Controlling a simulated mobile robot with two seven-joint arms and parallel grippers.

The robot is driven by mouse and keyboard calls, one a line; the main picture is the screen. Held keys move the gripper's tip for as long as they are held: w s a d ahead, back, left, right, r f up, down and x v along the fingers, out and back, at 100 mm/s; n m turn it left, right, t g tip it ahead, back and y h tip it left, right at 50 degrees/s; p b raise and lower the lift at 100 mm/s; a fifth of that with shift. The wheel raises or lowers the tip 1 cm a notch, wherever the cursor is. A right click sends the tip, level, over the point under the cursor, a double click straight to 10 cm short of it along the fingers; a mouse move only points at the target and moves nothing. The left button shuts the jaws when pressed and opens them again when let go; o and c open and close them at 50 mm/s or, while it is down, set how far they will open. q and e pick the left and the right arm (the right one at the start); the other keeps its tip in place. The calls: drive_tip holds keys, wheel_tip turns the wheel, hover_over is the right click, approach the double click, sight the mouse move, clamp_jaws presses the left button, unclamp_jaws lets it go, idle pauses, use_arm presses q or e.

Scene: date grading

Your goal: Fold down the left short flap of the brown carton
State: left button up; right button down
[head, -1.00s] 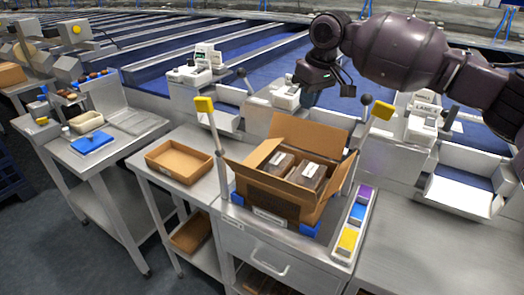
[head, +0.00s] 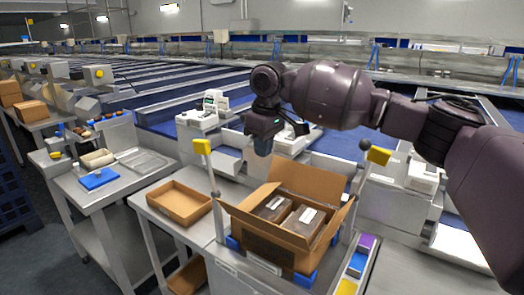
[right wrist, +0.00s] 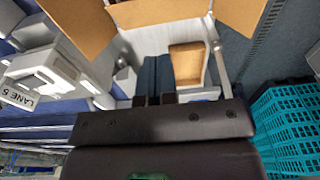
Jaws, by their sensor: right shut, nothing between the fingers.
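The brown carton (head: 262,238) stands open on the metal stand in the head view, with two dark labelled packs (head: 304,219) inside. Its left short flap (head: 258,196) stands up, tilted outward. The tall back flap (head: 312,180) stands up, and the right flap (head: 336,222) and front flap lean outward. My right gripper (head: 263,146) is shut and empty, pointing down above and left of the carton, apart from it. In the right wrist view its fingers (right wrist: 160,76) show dark, with carton flaps (right wrist: 200,10) at the top edge. My left gripper is not in view.
A shallow brown tray (head: 178,204) lies on the table left of the carton. A teal crate (right wrist: 287,130) shows in the wrist view.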

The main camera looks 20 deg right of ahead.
drive_tip(key=b, duration=0.1)
hover_over(265, 195)
drive_tip(key=w, duration=0.1)
drive_tip(key=f, duration=0.5)
drive_tip(key=a+f, duration=0.1)
drive_tip(key=f, duration=0.2)
drive_tip(key=shift+s+d+f, duration=0.2)
drive_tip(key=shift+f, duration=0.2)
drive_tip(key=shift+s+d+f, duration=0.2)
drive_tip(key=shift+f, duration=0.2)
drive_tip(key=shift+s+d+f+b, duration=0.15)
drive_tip(key=shift+s+f+b, duration=0.15)
drive_tip(key=shift+f, duration=0.3)
